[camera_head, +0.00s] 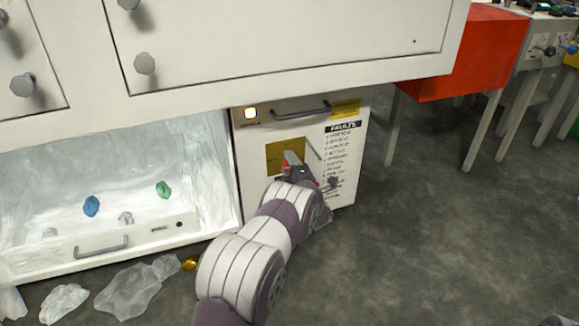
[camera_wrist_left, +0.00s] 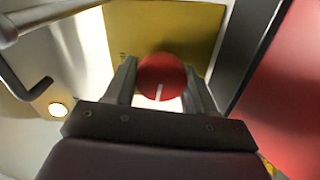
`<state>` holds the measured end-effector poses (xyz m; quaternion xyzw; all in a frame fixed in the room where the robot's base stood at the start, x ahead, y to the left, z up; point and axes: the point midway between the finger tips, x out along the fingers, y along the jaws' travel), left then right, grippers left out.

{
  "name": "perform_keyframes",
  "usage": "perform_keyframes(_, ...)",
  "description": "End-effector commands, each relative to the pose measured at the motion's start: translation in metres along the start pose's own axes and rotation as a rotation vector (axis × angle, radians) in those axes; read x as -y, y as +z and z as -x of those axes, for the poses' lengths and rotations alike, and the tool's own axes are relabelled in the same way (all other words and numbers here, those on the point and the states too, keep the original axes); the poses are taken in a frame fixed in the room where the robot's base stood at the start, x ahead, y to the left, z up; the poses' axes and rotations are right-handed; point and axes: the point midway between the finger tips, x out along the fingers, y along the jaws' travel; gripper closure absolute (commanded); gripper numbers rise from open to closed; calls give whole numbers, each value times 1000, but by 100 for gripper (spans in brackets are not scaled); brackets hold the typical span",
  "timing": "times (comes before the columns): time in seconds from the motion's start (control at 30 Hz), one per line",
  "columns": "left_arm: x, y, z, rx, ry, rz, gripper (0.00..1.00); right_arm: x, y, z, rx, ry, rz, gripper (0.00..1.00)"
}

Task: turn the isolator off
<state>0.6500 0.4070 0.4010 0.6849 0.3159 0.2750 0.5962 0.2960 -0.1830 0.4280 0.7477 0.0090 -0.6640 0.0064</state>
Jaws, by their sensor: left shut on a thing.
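The isolator is a round red knob (camera_wrist_left: 162,72) on a yellow plate (camera_wrist_left: 150,25) in the left wrist view. A pale line on the knob points roughly downward there. My left gripper (camera_head: 297,164) reaches up to the plate. In the left wrist view its two fingers (camera_wrist_left: 161,86) stand either side of the knob and are shut on it.
The cabinet front (camera_head: 255,185) carries a dark handle (camera_head: 302,113), a lit lamp (camera_head: 250,113) and a printed faults list (camera_head: 342,150). An open plastic-lined bay (camera_head: 60,200) is to the left. Crumpled plastic (camera_head: 135,290) lies on the floor.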

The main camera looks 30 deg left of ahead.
Motion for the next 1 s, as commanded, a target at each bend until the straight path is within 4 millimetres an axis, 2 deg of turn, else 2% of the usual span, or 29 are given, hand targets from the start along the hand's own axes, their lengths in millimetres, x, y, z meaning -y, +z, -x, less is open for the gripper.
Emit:
perform_keyframes(0.33,2,0,0,1,-2,130,76,0,0,-3,0,0,0,57)
perform_keyframes(0.87,2,0,0,0,-2,154,76,0,0,-3,0,0,0,57)
perform_keyframes(0.9,2,0,0,0,-2,154,42,0,0,-3,0,0,0,57)
perform_keyframes(0.97,2,0,0,0,-2,153,23,0,0,-3,0,0,0,57)
perform_keyframes(1.0,2,0,0,0,-2,153,23,0,0,-3,0,0,0,57)
